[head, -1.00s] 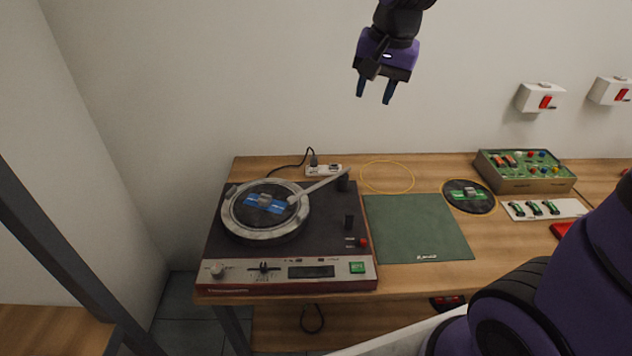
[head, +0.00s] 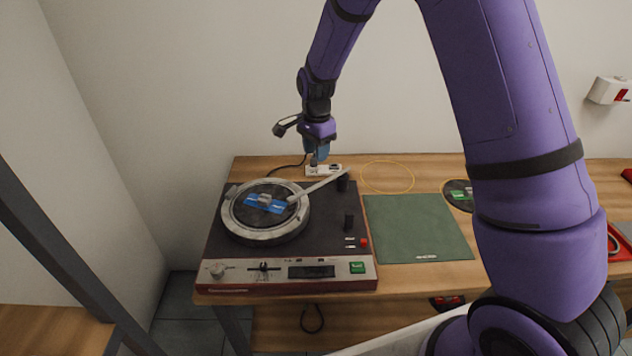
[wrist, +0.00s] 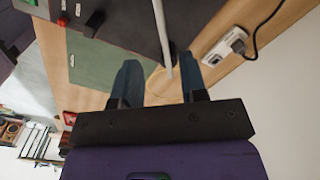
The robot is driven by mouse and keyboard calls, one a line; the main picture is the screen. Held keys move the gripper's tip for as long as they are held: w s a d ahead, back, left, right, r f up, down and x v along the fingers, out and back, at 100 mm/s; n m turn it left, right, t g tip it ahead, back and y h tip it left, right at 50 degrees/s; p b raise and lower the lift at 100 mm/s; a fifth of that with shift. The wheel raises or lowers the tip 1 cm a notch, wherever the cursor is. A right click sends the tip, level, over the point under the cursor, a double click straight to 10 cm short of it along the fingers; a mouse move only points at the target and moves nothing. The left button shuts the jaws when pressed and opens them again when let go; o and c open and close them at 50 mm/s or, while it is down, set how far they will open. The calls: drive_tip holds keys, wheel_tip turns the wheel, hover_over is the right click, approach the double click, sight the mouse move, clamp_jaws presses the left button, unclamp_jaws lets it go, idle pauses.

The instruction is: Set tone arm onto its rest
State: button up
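The pale tone arm (head: 320,185) reaches from a dark post (head: 343,183) at the turntable's back right corner to the platter (head: 236,224). Its head end (head: 292,199) is over the record with the blue label (head: 264,204). A shorter black post (head: 349,221) stands nearer the front; I cannot tell for certain which post is the rest. My gripper (head: 316,160) is above the back of the turntable, near the tone arm. In the wrist view my gripper (wrist: 158,64) is open and empty, with the tone arm (wrist: 161,30) showing between its fingers; contact is not visible.
A white power strip (head: 323,170) with a plugged cable lies behind the turntable (head: 290,273). A green mat (head: 418,228) and a yellow ring (head: 387,177) lie to the right. A dark disc (head: 457,196) is partly hidden by my arm.

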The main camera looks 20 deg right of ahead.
sight(316, 184)
wheel_tip(316, 184, down, 11)
drive_tip(key=shift+r, duration=0.1)
idle(0.4)
clamp_jaws()
